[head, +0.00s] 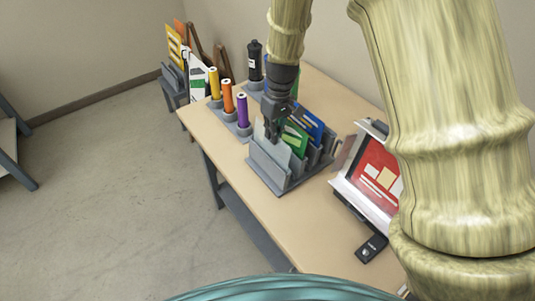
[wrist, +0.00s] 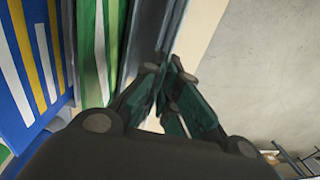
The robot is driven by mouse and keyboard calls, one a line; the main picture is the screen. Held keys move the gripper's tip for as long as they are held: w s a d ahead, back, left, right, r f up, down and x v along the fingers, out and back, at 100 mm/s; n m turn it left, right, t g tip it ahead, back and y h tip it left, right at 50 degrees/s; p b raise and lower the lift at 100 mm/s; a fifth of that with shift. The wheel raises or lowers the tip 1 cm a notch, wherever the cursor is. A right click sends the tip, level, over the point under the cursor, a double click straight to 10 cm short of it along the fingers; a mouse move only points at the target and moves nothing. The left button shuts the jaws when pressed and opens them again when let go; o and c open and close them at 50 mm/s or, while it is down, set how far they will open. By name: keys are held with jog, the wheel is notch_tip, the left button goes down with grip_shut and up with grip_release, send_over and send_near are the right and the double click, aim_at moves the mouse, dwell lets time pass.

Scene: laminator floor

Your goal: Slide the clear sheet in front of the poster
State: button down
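The clear sheet (head: 270,149) is a pale, bluish see-through panel upright in the front slot of a grey slotted rack (head: 272,178) on the table. My gripper (head: 272,136) points down at the sheet's top edge. In the wrist view its fingers (wrist: 169,82) come close together, with the thin sheet edge seemingly pinched between them; the contact is partly hidden. A red poster (head: 378,168) with white and cream blocks sits tilted in a pale frame (head: 359,195) on the right, partly hidden by my arm.
A green sheet (head: 295,136) and a blue sheet (head: 311,124) stand behind in the rack. Yellow, orange and purple (head: 242,111) tubes and a black bottle (head: 254,62) stand at the far left. A black device (head: 371,248) lies near the front. Table (head: 305,215) is bare between rack and frame.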

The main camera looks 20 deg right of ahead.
notch_tip(320, 180, up, 11)
jog(key=d+p, duration=0.1)
jog(key=p, duration=0.6)
jog(key=shift+w+p, duration=0.3)
jog(key=shift+w, duration=0.1)
dwell(0.4)
